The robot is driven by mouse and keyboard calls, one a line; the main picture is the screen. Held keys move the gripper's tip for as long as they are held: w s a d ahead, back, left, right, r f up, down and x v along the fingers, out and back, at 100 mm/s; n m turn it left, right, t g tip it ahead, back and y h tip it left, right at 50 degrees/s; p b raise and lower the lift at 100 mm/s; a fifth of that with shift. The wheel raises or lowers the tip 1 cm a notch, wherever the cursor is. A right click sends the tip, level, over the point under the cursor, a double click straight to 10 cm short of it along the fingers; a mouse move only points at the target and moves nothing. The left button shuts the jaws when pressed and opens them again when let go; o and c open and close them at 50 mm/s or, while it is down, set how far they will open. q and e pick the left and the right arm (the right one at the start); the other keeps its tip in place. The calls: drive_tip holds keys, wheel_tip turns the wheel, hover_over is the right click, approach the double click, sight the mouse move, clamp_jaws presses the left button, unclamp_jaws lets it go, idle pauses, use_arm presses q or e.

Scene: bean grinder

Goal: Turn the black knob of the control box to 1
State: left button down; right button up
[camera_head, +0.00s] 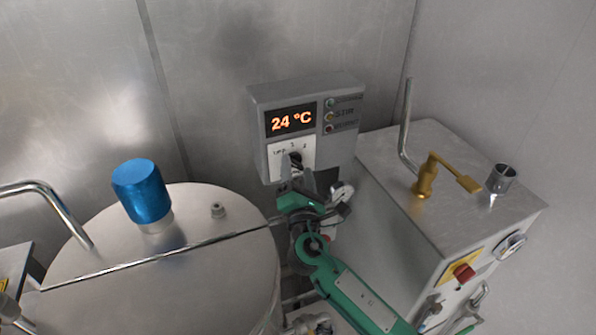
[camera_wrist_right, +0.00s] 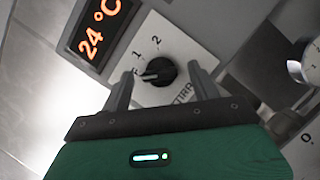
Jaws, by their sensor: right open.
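The grey control box (camera_head: 308,110) is on the back wall, with a lit display (camera_head: 291,120) reading 24 °C. Its black knob (camera_wrist_right: 158,71) sits on a white plate (camera_wrist_right: 181,43) marked 1 and 2. In the wrist view the knob's pointer faces left, toward a label partly hidden by a finger, and not toward the 1. My right gripper (camera_wrist_right: 161,88) is open, with one finger on each side of the knob and gaps visible between. In the head view my right gripper (camera_head: 297,180) partly covers the knob. My left gripper is not in view.
A steel vessel (camera_head: 107,264) with a blue cap (camera_head: 142,190) stands at the left. A steel cabinet (camera_head: 450,180) with a brass valve (camera_head: 426,180) and a bent pipe (camera_head: 404,130) stands at the right, close to my right arm.

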drive_tip(key=c, duration=1)
drive_tip(key=shift+m, duration=0.5)
drive_tip(key=shift+a+m+g+h, duration=0.1)
drive_tip(key=shift+m+g+h, duration=0.25)
drive_tip(key=shift+m, duration=0.45)
drive_tip(key=shift+m+h, duration=0.45)
drive_tip(key=shift+m, duration=0.45)
drive_tip(key=m, duration=0.1)
drive_tip(key=m+g, duration=0.1)
drive_tip(key=shift+r+m, duration=0.2)
drive_tip(key=shift+m, duration=0.1)
drive_tip(key=shift+m+g+h+p, duration=0.3)
drive_tip(key=shift+m+g+p, duration=0.25)
drive_tip(key=shift+m, duration=0.65)
